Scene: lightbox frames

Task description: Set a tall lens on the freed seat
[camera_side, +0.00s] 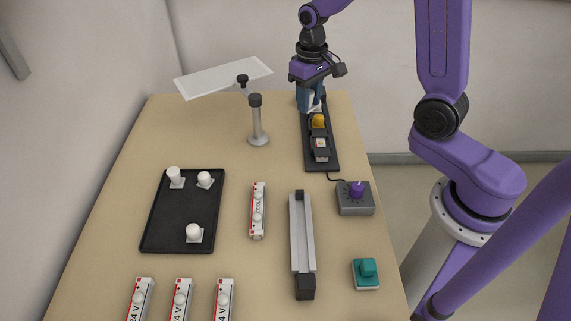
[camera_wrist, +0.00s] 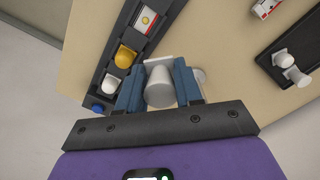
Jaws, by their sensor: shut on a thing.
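My gripper (camera_wrist: 158,90) is shut on a white tall lens (camera_wrist: 159,88), a cylinder with a pale square base, between its blue fingers. The wrist view shows the strip just left of the fingers, with a blue lens (camera_wrist: 97,107), a white lens (camera_wrist: 123,86) and a yellow lens (camera_wrist: 126,55). Beyond the yellow one is a pale seat (camera_wrist: 146,19) with a red mark and no tall lens on it.
A black tray (camera_side: 165,225) holds three white lenses, one at its front right (camera_side: 193,232). A lamp stand (camera_side: 257,120) with a tilted panel stands left of the strip. A grey rail (camera_side: 302,235), a purple-knobbed box (camera_side: 355,199) and several labelled modules (camera_side: 258,210) lie nearer.

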